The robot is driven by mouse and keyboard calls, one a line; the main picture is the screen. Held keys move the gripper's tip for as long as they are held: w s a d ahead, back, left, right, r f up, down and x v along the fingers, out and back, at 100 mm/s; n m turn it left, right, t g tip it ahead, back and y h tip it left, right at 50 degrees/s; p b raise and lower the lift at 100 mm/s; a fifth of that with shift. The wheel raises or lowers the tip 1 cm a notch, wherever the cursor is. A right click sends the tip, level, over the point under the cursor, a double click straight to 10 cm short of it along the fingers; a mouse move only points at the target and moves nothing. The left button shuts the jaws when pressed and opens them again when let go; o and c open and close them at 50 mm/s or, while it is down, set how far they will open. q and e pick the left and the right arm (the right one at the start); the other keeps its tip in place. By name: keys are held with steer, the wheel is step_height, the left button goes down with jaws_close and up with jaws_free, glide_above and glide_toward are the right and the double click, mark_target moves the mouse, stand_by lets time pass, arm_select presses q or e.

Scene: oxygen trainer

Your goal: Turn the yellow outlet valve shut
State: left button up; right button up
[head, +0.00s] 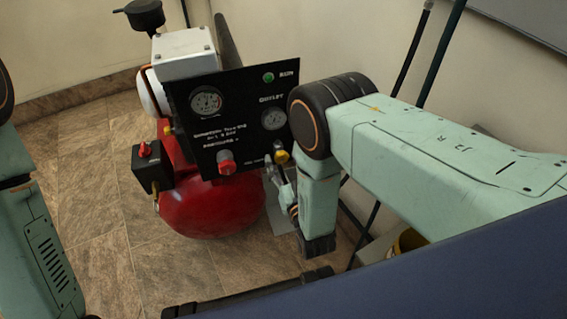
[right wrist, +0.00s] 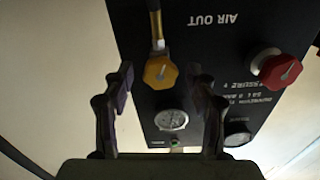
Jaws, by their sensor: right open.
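The yellow outlet valve (head: 282,157) is a small knob at the lower right of the black panel (head: 235,135), under the outlet gauge. In the right wrist view, the yellow valve (right wrist: 160,72) appears between the two fingertips, with a hose fitting behind it. My right gripper (head: 275,173) is just below the valve in the head view, partly hidden by its own arm. In the right wrist view my right gripper (right wrist: 160,80) is open, with a visible gap on both sides of the knob and nothing held. My left gripper is out of view.
A red knob (head: 227,163) sits left of the valve on the panel; it also shows in the right wrist view (right wrist: 280,70). The panel stands over a red tank (head: 215,212). A black box with a red switch (head: 147,165) is at left. Dark poles (head: 408,62) lean behind my arm.

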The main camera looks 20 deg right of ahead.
steer(key=shift+w, duration=0.1)
steer(key=c, duration=1.1)
steer(key=shift+c, duration=0.2)
